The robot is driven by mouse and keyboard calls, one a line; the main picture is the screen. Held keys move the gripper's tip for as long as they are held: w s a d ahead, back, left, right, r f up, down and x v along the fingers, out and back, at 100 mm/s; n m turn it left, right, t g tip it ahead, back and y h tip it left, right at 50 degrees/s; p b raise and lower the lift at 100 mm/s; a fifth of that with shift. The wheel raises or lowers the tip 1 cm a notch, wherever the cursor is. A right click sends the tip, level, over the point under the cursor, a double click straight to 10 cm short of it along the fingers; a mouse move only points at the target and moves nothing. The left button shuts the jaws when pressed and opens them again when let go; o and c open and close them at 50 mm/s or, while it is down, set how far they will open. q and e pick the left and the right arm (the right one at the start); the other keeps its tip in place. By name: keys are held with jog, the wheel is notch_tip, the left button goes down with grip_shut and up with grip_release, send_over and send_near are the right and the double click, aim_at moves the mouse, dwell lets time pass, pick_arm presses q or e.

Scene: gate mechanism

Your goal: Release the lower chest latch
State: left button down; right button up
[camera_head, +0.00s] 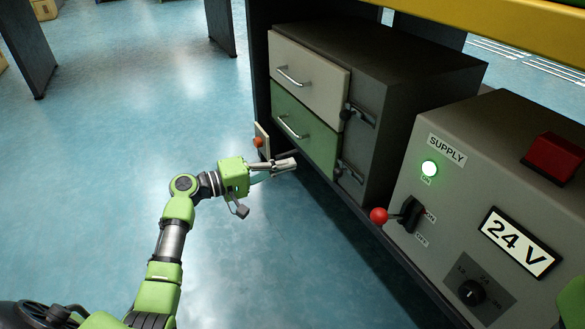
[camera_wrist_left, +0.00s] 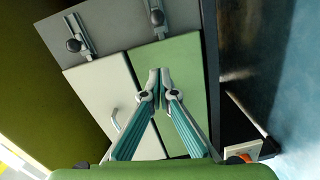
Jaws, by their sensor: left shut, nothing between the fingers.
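The chest (camera_head: 412,60) has a beige upper drawer (camera_head: 310,80) and a green lower drawer (camera_head: 305,138). The lower chest latch (camera_head: 347,172) is a dark lever on its side panel, near the green drawer's edge. It also shows at the top of the left wrist view (camera_wrist_left: 157,20). The upper latch (camera_head: 357,113) is alike. My left gripper (camera_head: 293,162) is shut and empty, in front of the chest near the green drawer's lower edge, apart from the lower latch. In the left wrist view its fingertips (camera_wrist_left: 160,82) overlap the green drawer. My right gripper is not in view.
A grey supply box (camera_head: 450,200) with a red-knobbed lever (camera_head: 380,215) and a lit green lamp stands to the right of the chest. An orange knob on a pale plate (camera_head: 258,142) is close behind my left gripper.

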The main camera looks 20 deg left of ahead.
aim_at(342, 172)
pick_arm(q)
jog(key=w+d+f, duration=0.1)
jog(key=w+d, duration=0.3)
jog(key=d, duration=0.4)
jog(key=shift+d, duration=0.25)
